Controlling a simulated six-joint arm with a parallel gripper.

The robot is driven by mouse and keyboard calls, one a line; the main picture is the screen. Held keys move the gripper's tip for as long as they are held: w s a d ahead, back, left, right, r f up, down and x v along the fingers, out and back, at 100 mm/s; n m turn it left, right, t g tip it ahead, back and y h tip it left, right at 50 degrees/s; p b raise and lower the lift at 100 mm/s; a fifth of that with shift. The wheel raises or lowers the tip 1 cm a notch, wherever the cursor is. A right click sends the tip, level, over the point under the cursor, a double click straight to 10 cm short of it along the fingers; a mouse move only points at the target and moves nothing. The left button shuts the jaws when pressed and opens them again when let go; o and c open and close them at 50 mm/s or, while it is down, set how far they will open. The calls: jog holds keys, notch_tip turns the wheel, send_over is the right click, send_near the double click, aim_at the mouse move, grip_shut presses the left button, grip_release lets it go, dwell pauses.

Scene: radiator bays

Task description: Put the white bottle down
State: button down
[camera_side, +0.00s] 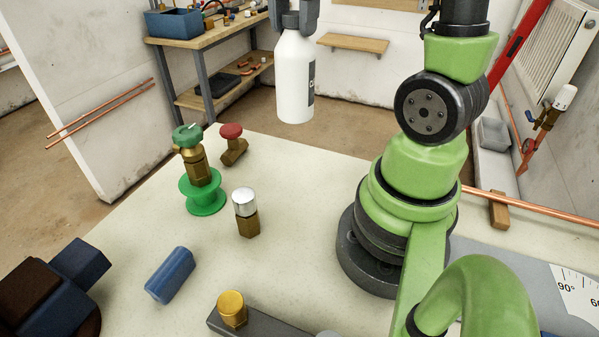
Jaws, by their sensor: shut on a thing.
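The white bottle (294,80) with a dark cap and a dark label hangs upright in the upper middle of the side view. My gripper (291,18) is shut on its cap and neck, with a grey finger on each side. The upper part of the gripper is cut off by the top of the picture. The bottle's base appears in the air, near the far edge of the pale worktop (310,190). Its exact height above the worktop cannot be told from this one view.
A green-capped valve on a green stand (205,195), a red-capped valve (232,145), a silver-topped brass valve (246,213) and a blue cylinder (170,276) stand or lie at the left. A yellow-topped part (232,310) is in front. The worktop's middle is clear.

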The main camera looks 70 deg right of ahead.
aim_at(299, 108)
jog(key=shift+s+d+m, duration=0.15)
jog(key=shift+d+m, duration=0.25)
jog(key=shift+d, duration=0.2)
jog(key=shift+f, duration=7.5)
jog(key=shift+f, duration=0.15)
jog(key=c, duration=0.7)
grip_release()
